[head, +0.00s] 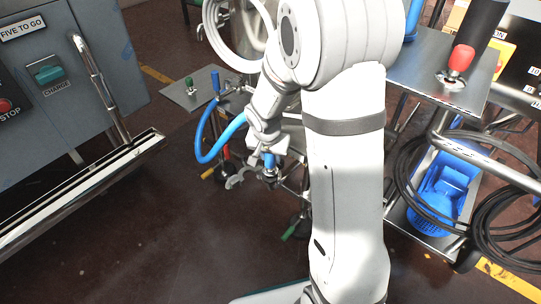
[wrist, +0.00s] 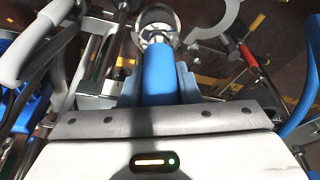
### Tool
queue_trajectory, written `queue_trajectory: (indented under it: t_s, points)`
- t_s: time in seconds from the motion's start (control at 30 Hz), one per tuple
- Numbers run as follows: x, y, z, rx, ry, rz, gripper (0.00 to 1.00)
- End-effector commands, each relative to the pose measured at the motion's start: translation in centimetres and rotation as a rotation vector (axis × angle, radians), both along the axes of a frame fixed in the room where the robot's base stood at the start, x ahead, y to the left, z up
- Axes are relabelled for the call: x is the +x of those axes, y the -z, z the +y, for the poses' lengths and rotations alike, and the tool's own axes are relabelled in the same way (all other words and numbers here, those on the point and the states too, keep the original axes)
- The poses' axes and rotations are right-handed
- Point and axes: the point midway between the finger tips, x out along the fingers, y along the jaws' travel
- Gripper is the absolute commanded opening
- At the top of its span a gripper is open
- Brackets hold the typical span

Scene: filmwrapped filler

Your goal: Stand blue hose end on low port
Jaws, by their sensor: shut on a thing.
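My gripper (head: 267,146) is shut on the blue hose end, pointing down, left of my upper arm in the head view. The blue hose end (head: 269,161) shows below the jaws with a metal fitting (head: 269,177) at its bottom. In the wrist view, the blue hose end (wrist: 158,75) sits between the jaws (wrist: 158,92), with a round metal ring (wrist: 156,24) beyond it. An open silver clamp (head: 238,180) is beside the fitting; it also shows in the wrist view (wrist: 222,18). I cannot tell the low port apart from the fitting, nor whether they touch.
The blue hose (head: 203,145) loops out left of my gripper. At right are a cart with a blue basket (head: 444,187) and black cables (head: 500,200). Floor at lower left is clear.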

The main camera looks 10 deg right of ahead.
Motion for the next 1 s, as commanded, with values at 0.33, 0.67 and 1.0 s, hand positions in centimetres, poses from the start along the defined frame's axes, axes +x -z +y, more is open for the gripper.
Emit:
queue_trajectory:
  t_s: [0.33, 0.67, 1.0]
  points:
    - [0.1, 0.0, 0.0, 0.000, -0.002, -0.002, 0.00]
    - [0.0, 0.1, 0.0, 0.000, -0.002, -0.001, 0.00]
    - [0.0, 1.3, 0.0, 0.000, -0.002, -0.001, 0.00]
